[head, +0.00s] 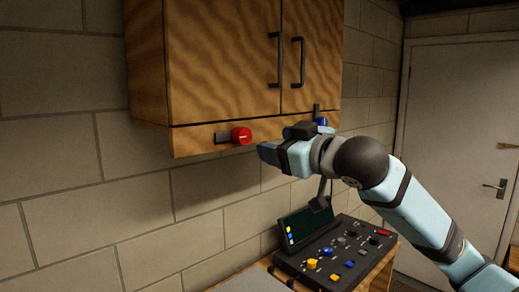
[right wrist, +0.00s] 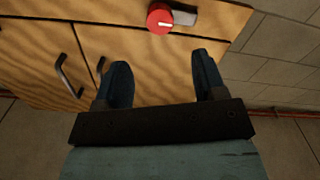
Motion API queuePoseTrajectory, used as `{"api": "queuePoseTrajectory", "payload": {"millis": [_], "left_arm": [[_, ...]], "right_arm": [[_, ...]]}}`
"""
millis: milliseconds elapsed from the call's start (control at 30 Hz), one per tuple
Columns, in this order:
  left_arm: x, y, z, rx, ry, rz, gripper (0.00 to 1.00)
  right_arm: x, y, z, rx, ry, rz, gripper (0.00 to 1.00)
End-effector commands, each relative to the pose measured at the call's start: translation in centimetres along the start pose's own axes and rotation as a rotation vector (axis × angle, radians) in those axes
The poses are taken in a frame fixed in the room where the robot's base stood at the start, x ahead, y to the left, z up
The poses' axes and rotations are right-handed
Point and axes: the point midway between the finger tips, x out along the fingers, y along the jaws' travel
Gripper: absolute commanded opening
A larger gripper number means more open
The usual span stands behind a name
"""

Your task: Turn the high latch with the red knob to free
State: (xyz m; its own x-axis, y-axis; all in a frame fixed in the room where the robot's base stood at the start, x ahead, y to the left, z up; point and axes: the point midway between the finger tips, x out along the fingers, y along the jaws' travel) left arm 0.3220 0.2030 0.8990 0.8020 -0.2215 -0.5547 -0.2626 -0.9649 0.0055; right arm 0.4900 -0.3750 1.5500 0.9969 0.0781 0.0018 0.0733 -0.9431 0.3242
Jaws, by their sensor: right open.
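The red knob (head: 241,136) is on the strip along the cabinet's lower edge, with its grey latch bar (head: 222,138) lying level to its left. In the right wrist view the red knob (right wrist: 159,19) shows a white mark, and the latch bar (right wrist: 184,17) is on its right. My right gripper (head: 268,153) is just right of and slightly below the knob in the head view. In the right wrist view its fingers (right wrist: 162,78) are spread and empty, with the knob beyond the tips, apart from them. My left gripper is out of view.
A blue knob (head: 321,121) with an upright dark latch bar sits farther right on the cabinet (head: 222,60). The two doors have dark handles. Below is a control panel (head: 335,250) with a screen and several knobs. A white door (head: 460,140) is at right.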

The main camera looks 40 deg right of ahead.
Motion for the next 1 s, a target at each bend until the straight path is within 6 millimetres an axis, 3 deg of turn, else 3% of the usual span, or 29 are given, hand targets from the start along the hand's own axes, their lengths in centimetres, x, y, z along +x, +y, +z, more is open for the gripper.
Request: {"api": "queuePoseTrajectory", "payload": {"millis": [100,300,867,1000], "left_arm": [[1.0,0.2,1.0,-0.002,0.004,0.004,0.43],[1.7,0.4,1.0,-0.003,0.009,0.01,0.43],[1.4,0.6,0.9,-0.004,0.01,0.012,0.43],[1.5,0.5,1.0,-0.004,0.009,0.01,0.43]], "right_arm": [[-1.9,-0.1,0.5,-0.002,0.001,0.002,0.64],[-3.3,-0.1,0.1,-0.001,0.0,0.001,0.64],[-3.4,0.0,0.0,0.0,-0.001,0.0,0.64],[-2.3,-0.5,1.4,0.014,-0.015,-0.018,0.64]]}}
